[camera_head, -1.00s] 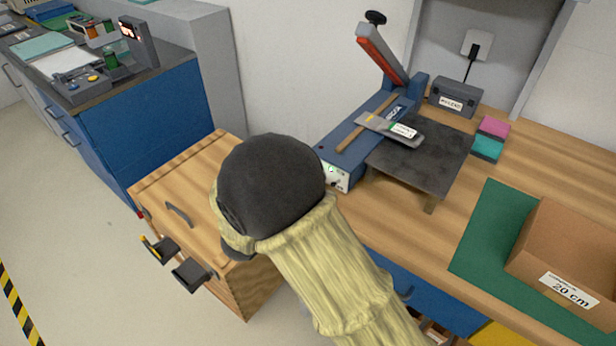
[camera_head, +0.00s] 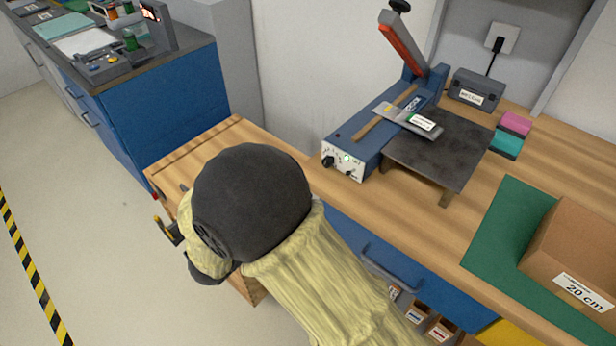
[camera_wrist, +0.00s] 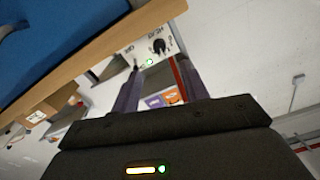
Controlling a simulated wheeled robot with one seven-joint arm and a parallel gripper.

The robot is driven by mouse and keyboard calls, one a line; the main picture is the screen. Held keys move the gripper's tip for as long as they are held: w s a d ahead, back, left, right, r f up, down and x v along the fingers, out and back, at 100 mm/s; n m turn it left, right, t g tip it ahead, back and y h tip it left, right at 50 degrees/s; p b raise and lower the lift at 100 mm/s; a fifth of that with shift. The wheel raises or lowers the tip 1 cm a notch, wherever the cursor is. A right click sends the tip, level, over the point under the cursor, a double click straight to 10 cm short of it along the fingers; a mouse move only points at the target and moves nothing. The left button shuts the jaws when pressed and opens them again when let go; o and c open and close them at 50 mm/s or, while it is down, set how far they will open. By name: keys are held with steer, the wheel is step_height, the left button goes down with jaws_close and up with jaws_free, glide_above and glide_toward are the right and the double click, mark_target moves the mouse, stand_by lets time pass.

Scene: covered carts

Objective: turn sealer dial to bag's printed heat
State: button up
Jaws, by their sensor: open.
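The blue heat sealer (camera_head: 362,137) stands on the wooden bench with its red-edged arm raised. The dial markings are too small to read. A grey bag (camera_head: 392,111) with a white label (camera_head: 423,122) lies across the sealer; its print is unreadable. My gripper (camera_head: 170,231) is mostly hidden behind my arm, left of and apart from the sealer. In the wrist view my gripper (camera_wrist: 160,68) is open, with the white panel (camera_wrist: 146,51) beyond its fingertips.
A dark stand (camera_head: 440,150) adjoins the sealer. A grey labelled box (camera_head: 477,91), pink and teal blocks (camera_head: 507,143), a green mat (camera_head: 490,235) and a carton (camera_head: 575,245) occupy the bench. A blue cabinet (camera_head: 165,110) stands left. Bench wood before the panel is clear.

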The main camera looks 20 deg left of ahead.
steer(key=v, duration=0.7)
stand_by(0.4)
